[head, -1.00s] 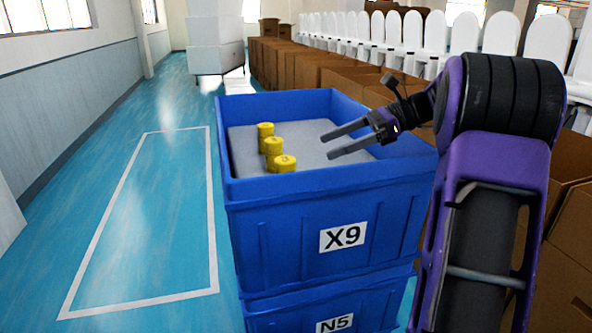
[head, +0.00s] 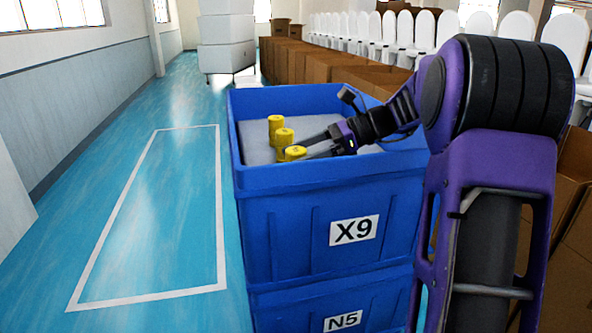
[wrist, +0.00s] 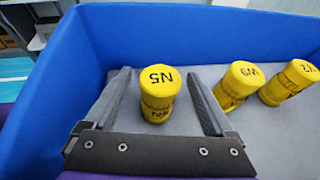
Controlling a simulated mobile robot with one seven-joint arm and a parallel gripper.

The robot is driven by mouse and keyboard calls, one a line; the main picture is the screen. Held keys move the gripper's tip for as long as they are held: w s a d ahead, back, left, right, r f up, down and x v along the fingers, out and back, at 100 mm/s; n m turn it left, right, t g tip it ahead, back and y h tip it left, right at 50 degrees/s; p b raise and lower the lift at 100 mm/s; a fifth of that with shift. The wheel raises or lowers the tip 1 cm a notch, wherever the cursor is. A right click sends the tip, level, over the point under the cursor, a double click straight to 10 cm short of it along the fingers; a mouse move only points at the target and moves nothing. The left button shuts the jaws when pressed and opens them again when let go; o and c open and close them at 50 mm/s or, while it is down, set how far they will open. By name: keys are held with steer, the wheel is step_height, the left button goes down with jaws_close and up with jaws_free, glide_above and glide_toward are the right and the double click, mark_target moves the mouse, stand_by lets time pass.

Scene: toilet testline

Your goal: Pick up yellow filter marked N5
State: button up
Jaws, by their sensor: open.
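The yellow filter marked N5 (wrist: 158,92) stands upright on the grey surface inside the blue crate, between the spread fingers of my gripper (wrist: 160,100) in the wrist view. A gap shows on each side of it. In the head view, the nearest yellow filter (head: 295,153) is at the fingertips of my gripper (head: 299,150), partly hidden by the crate's near wall. Two more yellow filters stand beyond it. The wrist view shows them to the right, one marked W9 (wrist: 236,85) and one with a partly readable mark (wrist: 290,82).
The blue crate (head: 300,178) labelled X9 has raised walls around the filters and stacks on another crate labelled N5 (head: 345,300). Cardboard boxes (head: 330,68) and white toilets (head: 425,35) line the right. Open blue floor (head: 120,180) lies to the left.

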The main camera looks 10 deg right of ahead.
jaws_close()
stand_by(0.5)
